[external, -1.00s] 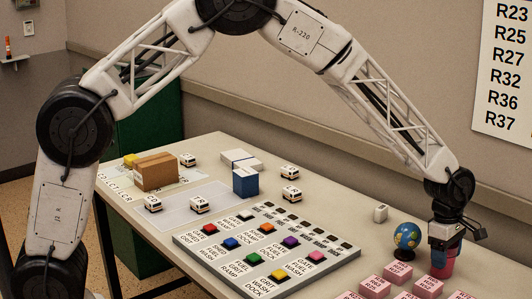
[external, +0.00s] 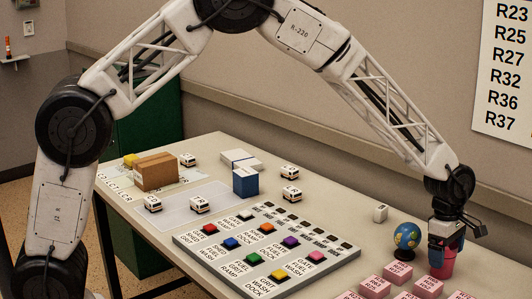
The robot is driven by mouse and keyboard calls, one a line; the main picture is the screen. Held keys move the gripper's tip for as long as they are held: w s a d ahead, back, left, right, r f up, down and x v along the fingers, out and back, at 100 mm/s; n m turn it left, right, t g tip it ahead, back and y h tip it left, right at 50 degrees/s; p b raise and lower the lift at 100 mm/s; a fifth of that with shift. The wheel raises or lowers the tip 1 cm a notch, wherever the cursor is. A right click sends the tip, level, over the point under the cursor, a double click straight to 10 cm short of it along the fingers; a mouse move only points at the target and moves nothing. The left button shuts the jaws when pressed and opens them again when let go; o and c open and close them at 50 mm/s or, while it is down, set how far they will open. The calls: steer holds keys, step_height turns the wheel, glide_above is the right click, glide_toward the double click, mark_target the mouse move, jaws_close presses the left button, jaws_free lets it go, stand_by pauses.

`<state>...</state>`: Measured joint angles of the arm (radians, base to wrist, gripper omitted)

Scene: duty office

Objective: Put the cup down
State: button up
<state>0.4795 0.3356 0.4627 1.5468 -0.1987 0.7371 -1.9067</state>
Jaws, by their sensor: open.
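A pink-red cup (external: 441,267) stands at the right end of the table, beside the small globe. My gripper (external: 443,252) points straight down at the cup, and its fingers are open around or just beside the cup's upper part. The fingers hide part of the cup's rim. The cup looks upright and appears to rest on the table, though its base is partly hidden behind the pink blocks.
A globe (external: 407,237) stands close to the left of my gripper. Several pink labelled blocks (external: 398,273) lie in front. A button panel (external: 270,250), small white vehicles, a blue box (external: 245,182) and a cardboard box (external: 156,171) fill the table further left.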

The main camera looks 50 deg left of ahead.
step_height(320, 180, up, 11)
steer(key=a, duration=0.1)
steer(key=shift+a+r, duration=0.15)
steer(key=shift+a, duration=0.2)
stand_by(0.6)
steer(key=s+a+r+m+t, duration=0.1)
steer(key=s+a+r+m, duration=0.2)
steer(key=s+a+r, duration=0.45)
steer(key=s+a+r+m, duration=0.3)
steer(key=s+a+r, duration=0.15)
steer(key=a, duration=0.55)
steer(key=s+a+r+m+t, duration=0.1)
steer(key=s+a+r+m, duration=0.2)
steer(key=s+a+r, duration=0.35)
steer(key=s+a+f+m, duration=0.1)
steer(key=s+a+m, duration=0.2)
steer(key=s, duration=0.6)
steer(key=s+a+m+y, duration=0.1)
steer(key=s+a+m, duration=0.2)
steer(key=s+a, duration=0.5)
steer(key=s+a+f+m, duration=0.1)
steer(key=s+a+m, duration=0.2)
steer(key=s, duration=0.9)
steer(key=a, duration=0.2)
steer(key=shift+a+f+t+y, duration=0.3)
steer(key=shift+y, duration=0.1)
stand_by(0.6)
